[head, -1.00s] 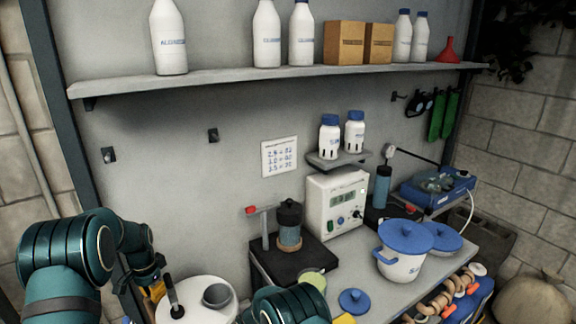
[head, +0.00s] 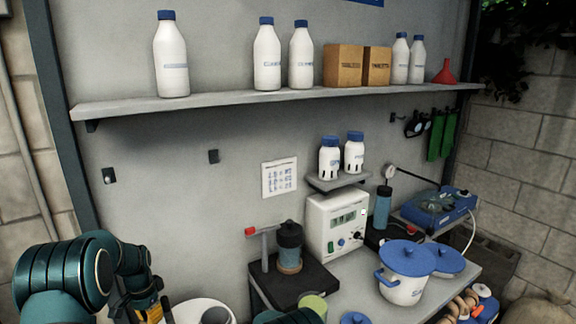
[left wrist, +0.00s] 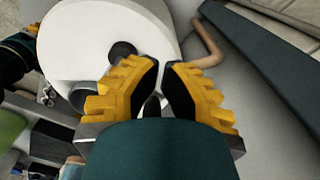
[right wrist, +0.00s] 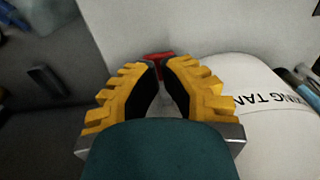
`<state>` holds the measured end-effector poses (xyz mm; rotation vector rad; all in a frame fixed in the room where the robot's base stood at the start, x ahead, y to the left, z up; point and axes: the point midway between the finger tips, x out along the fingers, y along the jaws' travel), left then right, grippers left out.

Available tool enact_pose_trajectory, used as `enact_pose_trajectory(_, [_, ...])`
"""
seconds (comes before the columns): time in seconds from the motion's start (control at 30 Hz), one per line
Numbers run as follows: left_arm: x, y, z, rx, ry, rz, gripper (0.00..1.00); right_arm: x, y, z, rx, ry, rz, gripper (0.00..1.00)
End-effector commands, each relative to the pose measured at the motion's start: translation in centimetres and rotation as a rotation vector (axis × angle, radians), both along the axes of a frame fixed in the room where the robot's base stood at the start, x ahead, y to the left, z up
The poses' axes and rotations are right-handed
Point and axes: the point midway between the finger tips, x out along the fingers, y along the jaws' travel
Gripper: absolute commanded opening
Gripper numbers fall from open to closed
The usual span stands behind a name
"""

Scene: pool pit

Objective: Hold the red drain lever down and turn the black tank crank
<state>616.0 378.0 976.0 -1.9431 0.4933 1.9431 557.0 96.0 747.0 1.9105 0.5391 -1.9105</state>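The white mixing tank (head: 190,310) is cut off by the bottom edge of the head view. Its black crank (head: 167,309) stands up from the lid; its round black part (left wrist: 122,50) shows in the left wrist view. My left gripper (left wrist: 161,66) has its tips together over the tank, close beside the crank and apart from that round part. The red drain lever (right wrist: 158,58) is partly hidden behind the fingertips of my right gripper (right wrist: 160,64), which are close together. Whether they touch it is unclear. The right gripper is out of the head view.
A dark stand (head: 290,284) with a separate red-tipped lever (head: 250,231) is behind. A white meter (head: 335,225) and a white pot (head: 403,290) stand to the right. A bottle shelf (head: 280,97) runs above.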

Motion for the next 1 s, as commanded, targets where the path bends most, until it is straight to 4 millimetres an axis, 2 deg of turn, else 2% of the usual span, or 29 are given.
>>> enact_pose_trajectory(1.0, [0.0,0.0,0.0,0.0,0.0,0.0,0.0,0.0,0.0,-2.6,0.0,0.0,0.0,0.0])
